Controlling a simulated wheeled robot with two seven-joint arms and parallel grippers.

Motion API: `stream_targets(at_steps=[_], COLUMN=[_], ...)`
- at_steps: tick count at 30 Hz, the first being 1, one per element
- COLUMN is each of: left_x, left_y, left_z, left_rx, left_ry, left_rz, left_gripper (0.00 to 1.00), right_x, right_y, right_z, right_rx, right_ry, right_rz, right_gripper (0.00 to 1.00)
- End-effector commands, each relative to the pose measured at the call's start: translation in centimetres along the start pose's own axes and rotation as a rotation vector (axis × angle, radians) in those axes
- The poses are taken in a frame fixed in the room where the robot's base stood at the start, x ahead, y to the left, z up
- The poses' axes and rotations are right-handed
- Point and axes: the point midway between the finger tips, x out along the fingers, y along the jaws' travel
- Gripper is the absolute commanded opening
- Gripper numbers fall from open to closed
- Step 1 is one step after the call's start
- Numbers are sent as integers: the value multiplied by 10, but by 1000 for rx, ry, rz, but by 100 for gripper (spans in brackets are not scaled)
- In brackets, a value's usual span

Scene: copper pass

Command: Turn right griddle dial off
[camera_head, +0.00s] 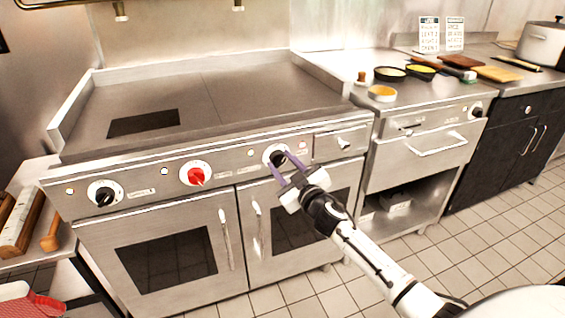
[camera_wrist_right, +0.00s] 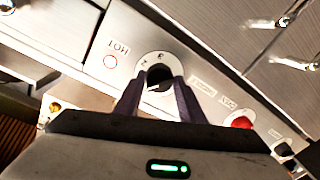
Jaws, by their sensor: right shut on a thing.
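The griddle (camera_head: 230,88) has a flat steel top and a front panel with three dials. The right griddle dial (camera_head: 276,154) is black on a white round plate. My right gripper (camera_head: 285,166) is at this dial, with its purple fingers on either side of the knob. In the right wrist view the dial (camera_wrist_right: 158,76) sits between the two dark fingertips (camera_wrist_right: 158,88), and the gripper is shut on it. The middle dial (camera_head: 196,174) is red and the left dial (camera_head: 104,194) is black. My left gripper is not in view.
Oven doors with upright handles (camera_head: 225,225) are below the panel. A counter at right holds small pans (camera_head: 390,74), a yellow-topped bowl (camera_head: 382,93) and boards. A side table (camera_head: 40,250) with wooden items stands at left. The tiled floor in front is clear.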

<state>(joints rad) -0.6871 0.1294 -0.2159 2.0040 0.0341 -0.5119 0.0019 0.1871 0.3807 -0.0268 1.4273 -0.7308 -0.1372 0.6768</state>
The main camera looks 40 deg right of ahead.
Motion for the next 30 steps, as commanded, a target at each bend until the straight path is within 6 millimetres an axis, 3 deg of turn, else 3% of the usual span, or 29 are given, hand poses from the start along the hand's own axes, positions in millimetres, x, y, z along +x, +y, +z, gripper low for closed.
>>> stream_targets(at_steps=[18,30], left_x=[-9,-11], left_y=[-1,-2], left_z=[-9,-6], left_rx=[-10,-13], left_ry=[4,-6], left_rz=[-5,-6], left_gripper=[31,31], right_x=[0,0], right_y=[2,2], right_z=[-2,-2], right_rx=[-515,-665], right_ry=[-45,-59], right_rz=[-8,-9], right_gripper=[14,14])
